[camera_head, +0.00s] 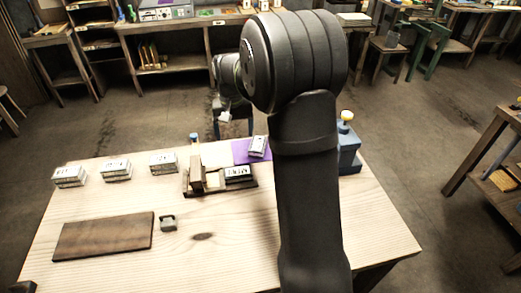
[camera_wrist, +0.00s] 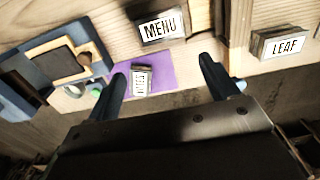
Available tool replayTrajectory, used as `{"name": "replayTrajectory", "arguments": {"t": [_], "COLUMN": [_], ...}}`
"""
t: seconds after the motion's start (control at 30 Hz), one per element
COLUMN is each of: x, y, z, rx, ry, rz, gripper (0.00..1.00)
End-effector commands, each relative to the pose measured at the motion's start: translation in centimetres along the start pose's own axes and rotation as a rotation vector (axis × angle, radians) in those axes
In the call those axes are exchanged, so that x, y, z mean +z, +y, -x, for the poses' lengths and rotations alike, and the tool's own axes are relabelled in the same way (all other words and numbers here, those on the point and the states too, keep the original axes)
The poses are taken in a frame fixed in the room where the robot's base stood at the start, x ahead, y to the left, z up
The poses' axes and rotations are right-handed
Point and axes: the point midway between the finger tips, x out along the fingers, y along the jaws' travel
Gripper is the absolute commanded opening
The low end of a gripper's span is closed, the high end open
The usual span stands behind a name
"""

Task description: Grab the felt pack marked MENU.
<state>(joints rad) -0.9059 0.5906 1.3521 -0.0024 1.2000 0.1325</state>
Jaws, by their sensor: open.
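The pack marked MENU (camera_wrist: 160,28) shows at the top of the wrist view, its white label facing me. It appears to be the pack in the dark wooden holder (camera_head: 189,192) in the head view, where its label (camera_head: 238,172) is too small to read surely. My gripper (camera_wrist: 162,66) is open and empty, with its two dark fingers spread below the MENU pack in the wrist view and apart from it. In the head view my gripper (camera_head: 224,117) hangs beyond the table's far edge, partly hidden by my arm.
Another pack (camera_wrist: 141,80) stands on a purple sheet (camera_wrist: 160,66) between the fingers in view; its label is hard to read. A LEAF pack (camera_wrist: 283,44) is at right. Several packs (camera_head: 116,169) line the table's left. A dark board (camera_head: 103,236) lies in front. A blue device (camera_head: 348,150) stands right.

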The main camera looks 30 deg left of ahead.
Motion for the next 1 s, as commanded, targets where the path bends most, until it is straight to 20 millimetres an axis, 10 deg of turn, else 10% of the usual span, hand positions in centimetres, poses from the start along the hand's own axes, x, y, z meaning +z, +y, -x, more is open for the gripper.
{"name": "replayTrajectory", "arguments": {"t": [1.0], "x": [1.1], "y": [-6.7], "z": [-1.2], "rx": [0.301], "ry": [0.269], "rz": [-1.446], "gripper": [0.8]}}
